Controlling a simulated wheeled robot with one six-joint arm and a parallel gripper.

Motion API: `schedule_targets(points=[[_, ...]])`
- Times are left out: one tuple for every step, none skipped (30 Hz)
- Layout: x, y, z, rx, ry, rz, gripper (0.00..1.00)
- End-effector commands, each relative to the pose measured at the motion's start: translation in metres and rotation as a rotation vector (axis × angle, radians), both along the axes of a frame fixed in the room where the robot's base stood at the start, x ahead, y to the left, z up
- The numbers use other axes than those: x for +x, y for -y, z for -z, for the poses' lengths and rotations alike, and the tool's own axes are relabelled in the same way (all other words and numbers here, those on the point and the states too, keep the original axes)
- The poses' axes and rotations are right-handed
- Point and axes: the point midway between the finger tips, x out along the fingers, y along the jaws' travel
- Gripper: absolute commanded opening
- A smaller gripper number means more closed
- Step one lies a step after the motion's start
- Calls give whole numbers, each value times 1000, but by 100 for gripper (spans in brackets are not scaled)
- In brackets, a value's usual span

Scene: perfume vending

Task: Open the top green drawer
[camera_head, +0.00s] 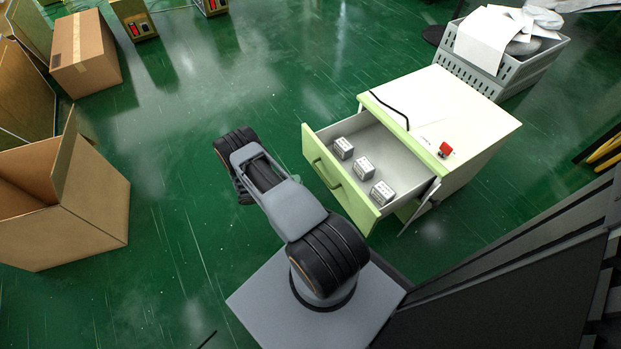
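The top green drawer (341,180) belongs to a white and pale green cabinet (455,103). It is pulled well out, and its grey inside shows. Several small white and grey boxes (364,167) stand in it. A green handle (325,173) is on its front. My arm reaches up from the lower middle, to the left of the drawer front.
A red item (445,149) and a black cable (390,108) lie on the cabinet top. A grey crate (506,72) with white papers stands behind it. An open cardboard box (100,205) is at left, a closed one (85,52) farther back. Green floor between is clear.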

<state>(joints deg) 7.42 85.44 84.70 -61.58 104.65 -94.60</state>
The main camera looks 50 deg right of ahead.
Motion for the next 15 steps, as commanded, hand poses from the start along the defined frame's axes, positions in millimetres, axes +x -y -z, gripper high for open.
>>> schedule_targets(points=[[5, -7, 1, -1, 1, -4, 23], [8, -10, 2, -1, 1, -3, 23], [11, -14, 4, 0, 0, -2, 23], [13, -17, 4, 0, 1, -2, 23], [15, -19, 5, 0, 1, -2, 23], [17, -22, 5, -1, 0, -2, 23], [19, -24, 6, -1, 1, 0, 23], [20, -26, 6, -1, 1, 0, 23], [21, -28, 6, 0, 0, 0, 23], [22, -29, 7, 0, 0, 0, 23], [22, -29, 7, 1, -1, 0, 23], [23, -30, 7, 1, -1, 0, 23], [23, -31, 7, 1, -1, 0, 23], [23, -31, 7, 1, -1, 0, 23], [24, -31, 7, 1, -1, 0, 23]])
